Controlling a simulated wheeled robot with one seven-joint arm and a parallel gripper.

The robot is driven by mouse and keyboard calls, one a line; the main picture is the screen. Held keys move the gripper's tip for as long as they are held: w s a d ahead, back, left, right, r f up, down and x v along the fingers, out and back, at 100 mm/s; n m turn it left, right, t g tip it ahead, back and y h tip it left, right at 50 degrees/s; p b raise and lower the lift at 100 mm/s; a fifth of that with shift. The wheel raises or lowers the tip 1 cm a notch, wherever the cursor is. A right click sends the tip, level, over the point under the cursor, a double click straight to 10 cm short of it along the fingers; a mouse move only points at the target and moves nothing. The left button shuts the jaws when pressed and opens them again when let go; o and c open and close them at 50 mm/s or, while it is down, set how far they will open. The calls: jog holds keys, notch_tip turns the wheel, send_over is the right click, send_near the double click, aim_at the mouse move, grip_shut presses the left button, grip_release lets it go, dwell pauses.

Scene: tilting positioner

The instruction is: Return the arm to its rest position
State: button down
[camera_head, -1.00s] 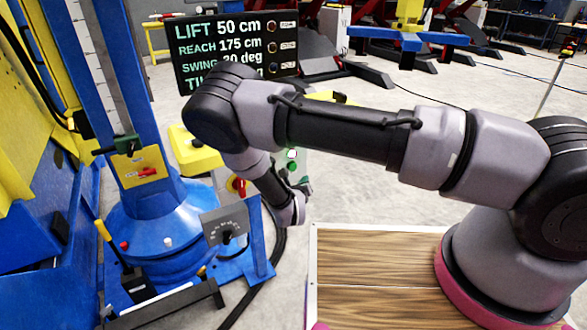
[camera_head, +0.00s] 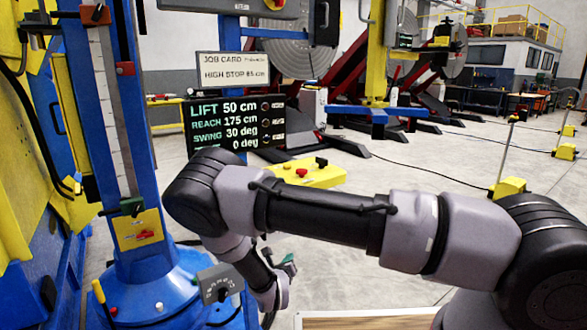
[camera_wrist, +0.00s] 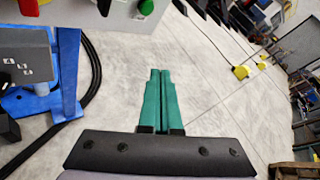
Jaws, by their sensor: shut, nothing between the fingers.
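My arm reaches across the head view from the right, bends at a black elbow at centre left, and its forearm hangs down. My gripper (camera_head: 288,264) is at its lower end, small and partly hidden by the wrist. In the wrist view my gripper (camera_wrist: 160,72) has its two green fingers together, with nothing between them. It points out over bare grey floor and touches nothing that I can see. The blue positioner column (camera_head: 145,120) stands left of my arm, apart from it in the picture. A grey dial plate (camera_head: 218,282) is left of my gripper.
The display (camera_head: 238,122) reads lift 50 cm, reach 175 cm, swing 30 deg and 0 deg. A job card (camera_head: 232,70) is above it. A yellow control box (camera_head: 305,175) is behind my arm. A panel with a green knob (camera_wrist: 146,6) tops the wrist view.

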jog(key=s+d+r+m+g+h, duration=0.1)
jog(key=d+r+m+g+h, duration=0.3)
jog(key=d+r+m, duration=0.9)
jog(key=s+d+r+m+g+h, duration=0.15)
jog(key=d+r+m+g, duration=0.45)
jog(key=d+r+m, duration=0.7)
jog(key=s+r+m+t+y, duration=0.1)
jog(key=s+r+m+y, duration=0.4)
jog(key=s+r+m, duration=0.3)
jog(key=s+r+m+t+y, duration=0.1)
jog(key=s+r+m+y, duration=0.4)
jog(key=s+r+m, duration=0.4)
jog(key=s+r, duration=0.5)
jog(key=r, duration=0.5)
jog(key=shift+d+t, duration=0.2)
jog(key=shift+t, duration=0.2)
